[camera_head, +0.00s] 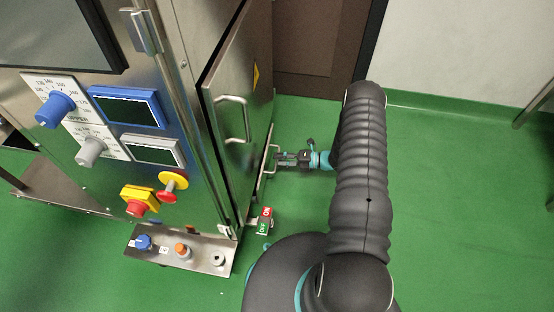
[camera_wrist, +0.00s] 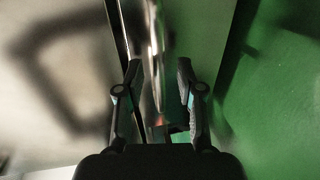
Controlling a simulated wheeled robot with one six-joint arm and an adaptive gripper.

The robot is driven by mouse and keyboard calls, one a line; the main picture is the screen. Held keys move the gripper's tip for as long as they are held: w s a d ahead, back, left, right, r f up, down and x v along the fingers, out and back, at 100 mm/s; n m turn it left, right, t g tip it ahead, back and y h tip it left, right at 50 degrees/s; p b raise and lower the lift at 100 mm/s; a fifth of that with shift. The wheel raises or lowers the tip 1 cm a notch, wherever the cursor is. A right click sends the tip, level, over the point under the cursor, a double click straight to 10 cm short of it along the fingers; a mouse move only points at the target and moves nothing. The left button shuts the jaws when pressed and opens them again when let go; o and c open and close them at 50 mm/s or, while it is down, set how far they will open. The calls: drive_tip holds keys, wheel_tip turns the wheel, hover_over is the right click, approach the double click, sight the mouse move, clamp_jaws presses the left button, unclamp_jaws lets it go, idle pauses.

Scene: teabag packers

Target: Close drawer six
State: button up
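A steel cabinet has an upper front panel (camera_head: 240,80) with a bar handle (camera_head: 232,118). Below it is a second bar handle (camera_head: 269,165), close to the cabinet's side edge; no number is readable, so I cannot tell which front is drawer six. My gripper (camera_head: 280,158) is at this lower handle, reaching in from the right. In the wrist view my gripper (camera_wrist: 158,70) has its two fingers apart, with a shiny upright bar (camera_wrist: 155,50) showing between them. I cannot tell whether either finger touches the bar. The drawer's inside is hidden.
The cabinet's side has a blue knob (camera_head: 55,108), a grey knob (camera_head: 90,150) and a red-yellow emergency button (camera_head: 139,200). An ON/OFF tag (camera_head: 265,220) sticks out low at the corner. A brown door (camera_head: 325,45) stands behind. Green floor (camera_head: 450,190) is open to the right.

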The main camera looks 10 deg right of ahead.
drive_tip(key=shift+x, duration=0.8)
drive_tip(key=shift+d, duration=0.1)
clamp_jaws()
drive_tip(key=x, duration=0.1)
drive_tip(key=b+x, duration=0.1)
drive_tip(key=shift+w+a+r, duration=0.2)
drive_tip(key=shift+a, duration=0.15)
unclamp_jaws()
drive_tip(key=shift+a, duration=0.2)
drive_tip(key=shift+d, duration=0.15)
